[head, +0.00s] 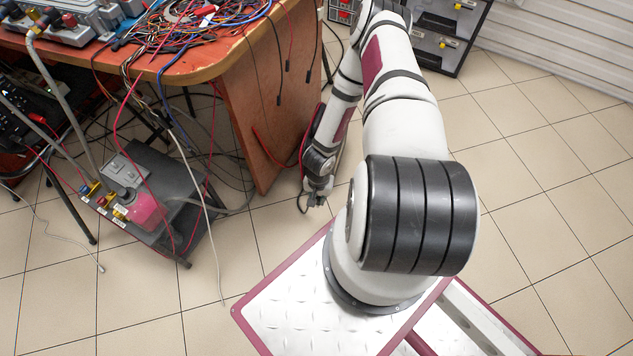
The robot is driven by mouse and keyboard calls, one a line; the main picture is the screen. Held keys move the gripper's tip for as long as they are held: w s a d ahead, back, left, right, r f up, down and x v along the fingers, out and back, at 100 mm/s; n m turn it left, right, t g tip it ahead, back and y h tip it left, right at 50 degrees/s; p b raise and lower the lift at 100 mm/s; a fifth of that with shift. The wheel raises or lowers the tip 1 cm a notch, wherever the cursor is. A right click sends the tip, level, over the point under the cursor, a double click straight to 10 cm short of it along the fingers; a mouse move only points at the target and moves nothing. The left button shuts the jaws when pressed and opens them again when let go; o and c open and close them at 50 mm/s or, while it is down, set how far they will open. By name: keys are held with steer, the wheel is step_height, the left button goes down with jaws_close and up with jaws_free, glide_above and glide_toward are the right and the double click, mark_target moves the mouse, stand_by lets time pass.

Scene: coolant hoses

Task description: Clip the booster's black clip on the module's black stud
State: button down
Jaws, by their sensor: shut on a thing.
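My gripper (316,201) hangs low beside the orange bench's right end, pointing down above the floor. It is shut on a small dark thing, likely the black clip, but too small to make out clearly. A thin dark loop shows at its left side. A red cable runs close along my wrist. At the lower left, a dark low cart carries a grey box (123,172) and a pink-filled container (147,213) with yellow, red and blue fittings beside them. I cannot tell which unit is the module or the booster, and no black stud can be made out.
The orange bench (262,95) holds a tangle of wires (200,22) and grey equipment (62,30). Cables hang over its edge, and several trail near the cart (178,243). A dark drawer cabinet (440,40) stands at the back. The tiled floor at right is clear.

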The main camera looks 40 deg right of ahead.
steer(key=shift+s+a+r+p, duration=0.4)
steer(key=shift+s+r+p, duration=0.2)
steer(key=shift+r+p, duration=0.2)
steer(key=shift+s+a+r+p, duration=0.35)
steer(key=shift+s+r+p, duration=0.25)
steer(key=shift+r, duration=0.2)
